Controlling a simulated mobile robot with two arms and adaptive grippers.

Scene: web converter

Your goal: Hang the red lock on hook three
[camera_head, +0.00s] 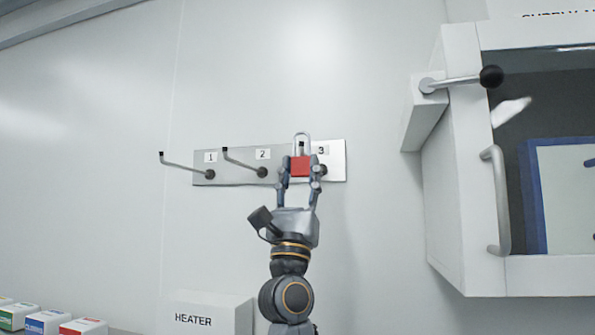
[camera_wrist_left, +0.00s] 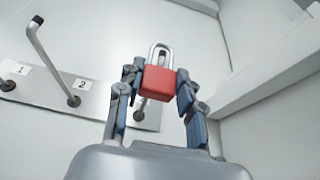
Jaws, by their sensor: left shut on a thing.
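The red lock (camera_head: 300,166) has a red body and a silver shackle pointing up. My left gripper (camera_head: 301,170) is shut on its body and holds it upright in front of the hook plate (camera_head: 337,160). The lock also shows between the fingers in the left wrist view (camera_wrist_left: 158,82). Hook three (camera_head: 322,169), under label 3, is mostly hidden behind the lock and fingers. A dark tip shows inside the shackle in the head view; I cannot tell whether the hook passes through it. My right gripper is not in view.
Hook one (camera_head: 185,166) and hook two (camera_head: 243,162) stick out empty on the left. A white cabinet (camera_head: 455,190) with a lever and handle stands at the right. A heater box (camera_head: 210,313) and small coloured boxes (camera_head: 45,320) are below. The wall above the plate is clear.

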